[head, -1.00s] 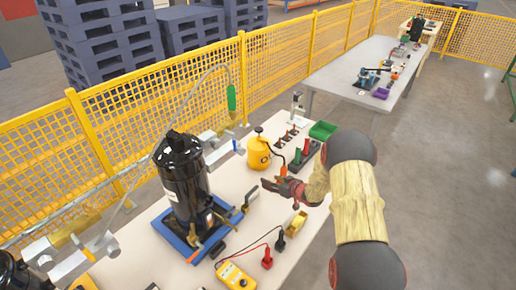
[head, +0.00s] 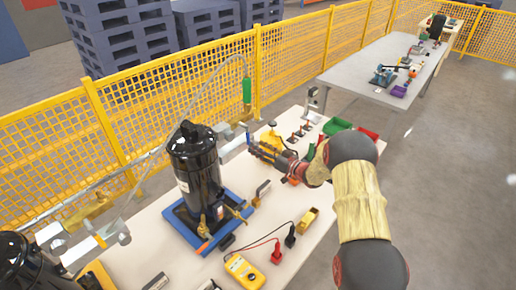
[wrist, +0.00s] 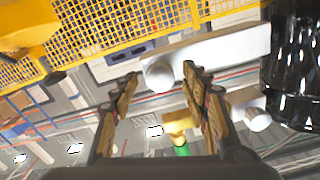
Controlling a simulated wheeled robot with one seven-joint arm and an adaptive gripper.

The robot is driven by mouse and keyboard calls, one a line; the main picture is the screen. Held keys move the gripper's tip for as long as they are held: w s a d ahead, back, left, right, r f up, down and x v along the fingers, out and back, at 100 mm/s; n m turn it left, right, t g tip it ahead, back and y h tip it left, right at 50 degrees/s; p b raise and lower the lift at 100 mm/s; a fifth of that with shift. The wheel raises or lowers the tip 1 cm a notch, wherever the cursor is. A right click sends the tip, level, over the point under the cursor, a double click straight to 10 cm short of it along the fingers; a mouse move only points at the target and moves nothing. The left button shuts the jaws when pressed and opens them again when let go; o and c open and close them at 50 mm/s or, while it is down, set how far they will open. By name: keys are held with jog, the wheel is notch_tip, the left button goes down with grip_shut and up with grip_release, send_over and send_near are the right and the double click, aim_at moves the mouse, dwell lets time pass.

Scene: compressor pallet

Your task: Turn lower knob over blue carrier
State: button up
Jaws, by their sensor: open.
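The blue carrier (head: 186,224) sits on the near table under a black compressor (head: 198,170). Beside the compressor, a pale fitting (head: 231,146) stands out above the carrier, partly hidden by my gripper. In the wrist view, which appears upside down, a white round-ended fitting that looks like the lower knob (wrist: 160,76) lies between my fingertips. A second white fitting (wrist: 258,119) and a yellow one (wrist: 180,122) show farther down that picture. My gripper (head: 253,146) is open, its fingers pointing toward the fittings. It also shows in the wrist view (wrist: 160,74); contact with the knob cannot be told.
A yellow mesh fence (head: 180,95) runs behind the table. Open floor (head: 450,190) lies to the right.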

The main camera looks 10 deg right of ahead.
jog(key=shift+w+a, duration=0.3)
jog(key=shift+w, duration=0.05)
jog(key=shift+c, duration=0.2)
jog(key=c, duration=1.1)
